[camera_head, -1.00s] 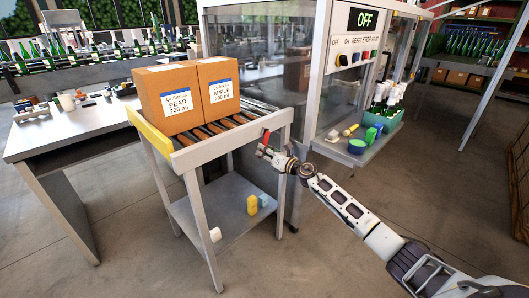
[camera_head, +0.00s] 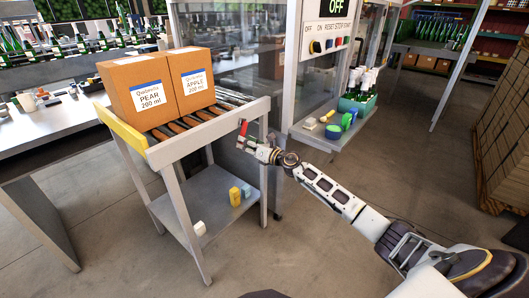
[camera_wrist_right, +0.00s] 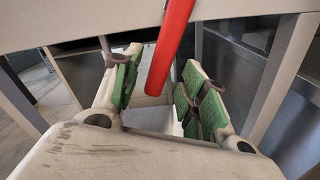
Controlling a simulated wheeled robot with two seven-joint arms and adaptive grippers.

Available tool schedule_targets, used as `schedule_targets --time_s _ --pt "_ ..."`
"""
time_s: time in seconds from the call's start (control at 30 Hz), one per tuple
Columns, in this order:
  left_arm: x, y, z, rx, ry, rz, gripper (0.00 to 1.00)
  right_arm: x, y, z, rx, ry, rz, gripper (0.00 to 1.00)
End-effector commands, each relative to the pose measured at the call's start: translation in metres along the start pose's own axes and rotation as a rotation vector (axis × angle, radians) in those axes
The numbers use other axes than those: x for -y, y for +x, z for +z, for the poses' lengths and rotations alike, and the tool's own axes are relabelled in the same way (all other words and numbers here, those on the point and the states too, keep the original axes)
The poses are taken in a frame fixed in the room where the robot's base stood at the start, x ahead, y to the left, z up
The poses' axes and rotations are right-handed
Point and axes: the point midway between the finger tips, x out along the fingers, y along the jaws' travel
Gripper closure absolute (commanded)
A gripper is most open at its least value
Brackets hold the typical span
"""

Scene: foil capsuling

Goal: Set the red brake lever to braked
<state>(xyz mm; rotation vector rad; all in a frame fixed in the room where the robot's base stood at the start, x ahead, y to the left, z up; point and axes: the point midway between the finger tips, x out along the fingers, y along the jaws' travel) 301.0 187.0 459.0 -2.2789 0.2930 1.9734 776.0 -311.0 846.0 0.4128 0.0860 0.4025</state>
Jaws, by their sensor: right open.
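In the right wrist view the red lever (camera_wrist_right: 171,42) comes down from the top edge into the space between the fingers. My right gripper (camera_head: 252,147) is at the lever in the head view. Its green-padded fingers (camera_wrist_right: 162,75) are open, one on each side of the lever, with gaps visible on both sides. The lever's far end lies outside the wrist view. My left gripper is not in view.
Two cardboard boxes, pear (camera_head: 141,90) and apple (camera_head: 192,80), sit on the rollers. A yellow block (camera_head: 234,196) lies on the stand's lower shelf (camera_head: 205,208). Right of the stand is a glass-sided machine with a button panel (camera_head: 328,42). The floor in front is clear.

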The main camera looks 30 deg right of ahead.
Motion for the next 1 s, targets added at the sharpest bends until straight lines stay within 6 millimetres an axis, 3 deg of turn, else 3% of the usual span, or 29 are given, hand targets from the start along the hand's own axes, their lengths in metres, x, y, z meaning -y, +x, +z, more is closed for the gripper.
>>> schedule_targets --time_s 1.0 --pt "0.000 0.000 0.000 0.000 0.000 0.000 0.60 0.001 -0.076 -0.001 -0.001 -0.001 -0.001 0.57"
